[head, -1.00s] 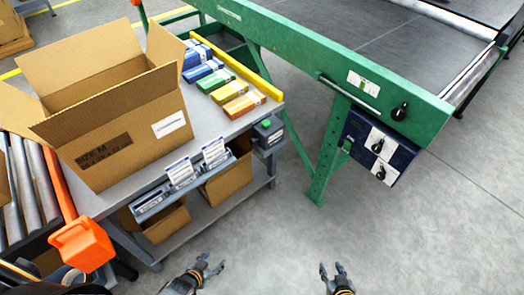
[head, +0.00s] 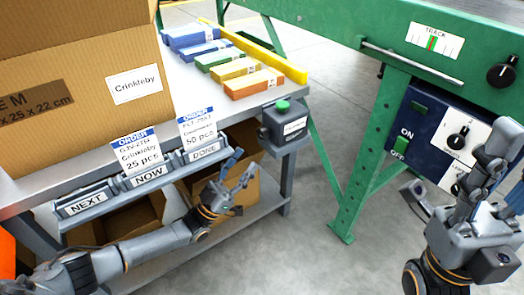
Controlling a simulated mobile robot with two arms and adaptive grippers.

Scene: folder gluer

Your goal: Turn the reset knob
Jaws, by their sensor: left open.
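Several black knobs show at the right. One (head: 502,73) is on the green machine beam (head: 385,30), beside a TRACK scale. Another (head: 457,142) is on a white plate of the dark blue control panel (head: 420,125). A lower plate is mostly hidden behind my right gripper. I cannot read which knob is the reset knob. My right gripper (head: 492,150) is raised in front of the panel's right part; whether its fingers are open is unclear, and touching cannot be told. My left gripper (head: 243,170) is open and empty in front of the bench's lower shelf.
A grey workbench (head: 190,85) holds a cardboard box (head: 80,60) and small coloured cartons (head: 253,83). A green-button box (head: 284,122) is on its corner. A green leg (head: 365,150) stands below the beam; floor lies between.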

